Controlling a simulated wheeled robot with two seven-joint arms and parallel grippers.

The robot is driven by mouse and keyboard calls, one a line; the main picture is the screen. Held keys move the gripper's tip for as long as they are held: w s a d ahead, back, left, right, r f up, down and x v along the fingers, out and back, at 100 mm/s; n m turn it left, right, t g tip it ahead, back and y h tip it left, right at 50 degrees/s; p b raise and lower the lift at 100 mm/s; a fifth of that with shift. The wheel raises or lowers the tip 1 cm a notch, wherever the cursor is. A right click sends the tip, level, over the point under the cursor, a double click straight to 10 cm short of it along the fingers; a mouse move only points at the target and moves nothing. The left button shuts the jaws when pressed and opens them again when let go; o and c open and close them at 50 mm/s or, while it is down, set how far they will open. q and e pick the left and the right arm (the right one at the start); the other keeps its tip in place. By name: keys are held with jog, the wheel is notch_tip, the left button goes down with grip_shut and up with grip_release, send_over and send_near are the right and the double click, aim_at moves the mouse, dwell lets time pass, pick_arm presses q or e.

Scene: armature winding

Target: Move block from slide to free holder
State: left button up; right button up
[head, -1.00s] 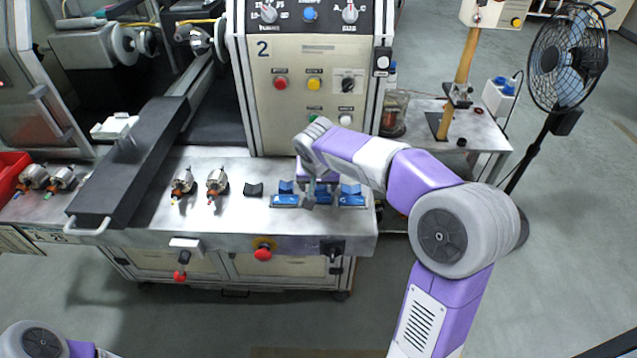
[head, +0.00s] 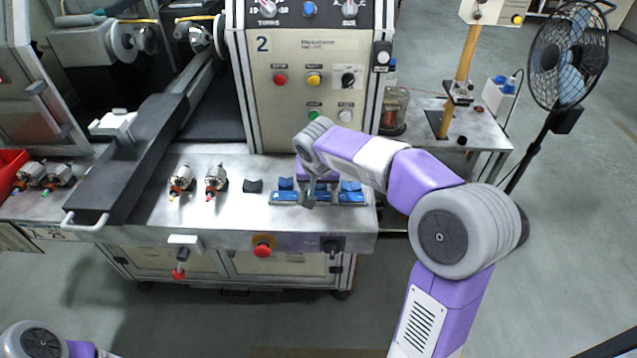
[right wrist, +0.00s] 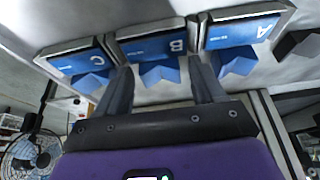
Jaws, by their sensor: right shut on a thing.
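Three blue holders lettered A, B and C stand in a row at the bench's front right. In the right wrist view, holder A (right wrist: 243,33), holder B (right wrist: 150,47) and holder C (right wrist: 80,61) each have a blue V-shaped block beside them. My right gripper (head: 312,194) is over the middle holder. In the right wrist view its fingers (right wrist: 160,75) are shut on the blue V-block (right wrist: 160,73) at B, which is partly hidden. A dark V-block (head: 253,186) sits alone left of the holders. My left gripper is out of view.
The control panel (head: 310,95) rises behind. A fan (head: 568,60) stands far right.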

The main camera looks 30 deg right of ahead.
jog(key=shift+s+f, duration=0.15)
jog(key=shift+f, duration=0.35)
jog(key=shift+c, duration=0.6)
jog(key=o, duration=1.4)
jog(key=shift+o, duration=0.2)
jog(key=shift+a+r, duration=0.1)
jog(key=shift+r, duration=0.4)
jog(key=p+v, duration=0.1)
jog(key=v, duration=0.5)
jog(key=shift+p, duration=0.35)
jog(key=shift+a+r, duration=0.1)
jog(key=shift+r, duration=0.35)
